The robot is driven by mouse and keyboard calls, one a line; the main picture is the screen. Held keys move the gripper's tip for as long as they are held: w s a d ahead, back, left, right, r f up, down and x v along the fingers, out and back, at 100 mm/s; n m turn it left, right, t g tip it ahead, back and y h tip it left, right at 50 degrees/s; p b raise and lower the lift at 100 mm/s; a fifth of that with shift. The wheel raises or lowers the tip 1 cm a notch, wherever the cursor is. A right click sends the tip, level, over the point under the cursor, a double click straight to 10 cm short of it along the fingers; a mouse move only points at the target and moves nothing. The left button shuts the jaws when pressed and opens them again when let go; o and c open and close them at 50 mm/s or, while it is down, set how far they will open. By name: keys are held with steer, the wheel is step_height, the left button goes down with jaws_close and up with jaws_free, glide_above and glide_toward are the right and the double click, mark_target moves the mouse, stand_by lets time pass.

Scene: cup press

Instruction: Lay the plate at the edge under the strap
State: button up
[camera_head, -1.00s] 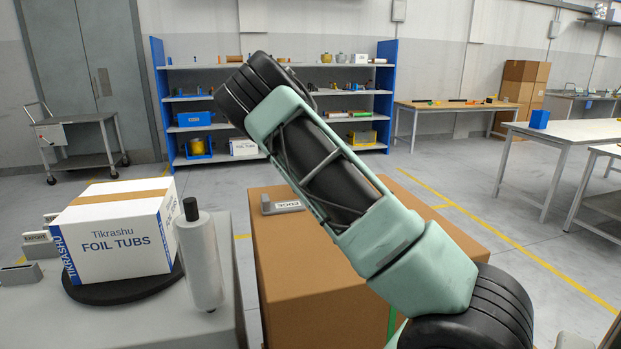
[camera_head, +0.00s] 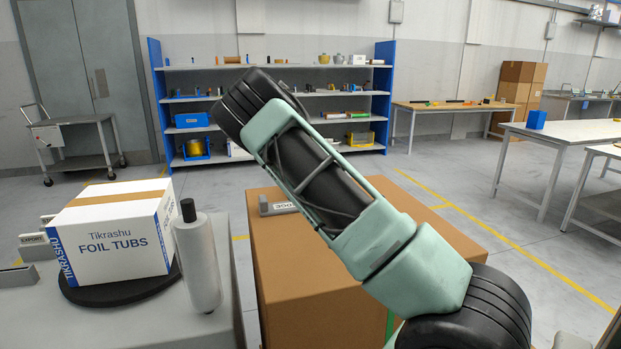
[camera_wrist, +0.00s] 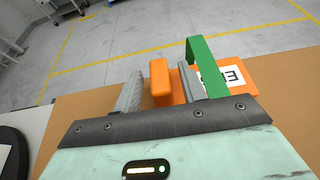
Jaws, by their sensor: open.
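My gripper (camera_wrist: 160,72) is open in the wrist view, with one grey finger on each side of an orange upright block (camera_wrist: 159,88). I cannot tell whether either finger touches it. The orange plate (camera_wrist: 246,73) with a white label lies on the brown carton to the right. A green strap (camera_wrist: 204,68) stands up and crosses over the orange piece just right of the right finger.
The brown carton (camera_head: 292,280) has bare top left of my arm. To its left, a grey table (camera_head: 150,321) holds a Foil Tubs box (camera_head: 115,240) on a black turntable and an upright film roll (camera_head: 199,262). Shelves (camera_head: 265,110) stand behind.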

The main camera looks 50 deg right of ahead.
steer(key=v, duration=1.2)
steer(key=shift+b, duration=0.4)
steer(key=shift+r, duration=0.1)
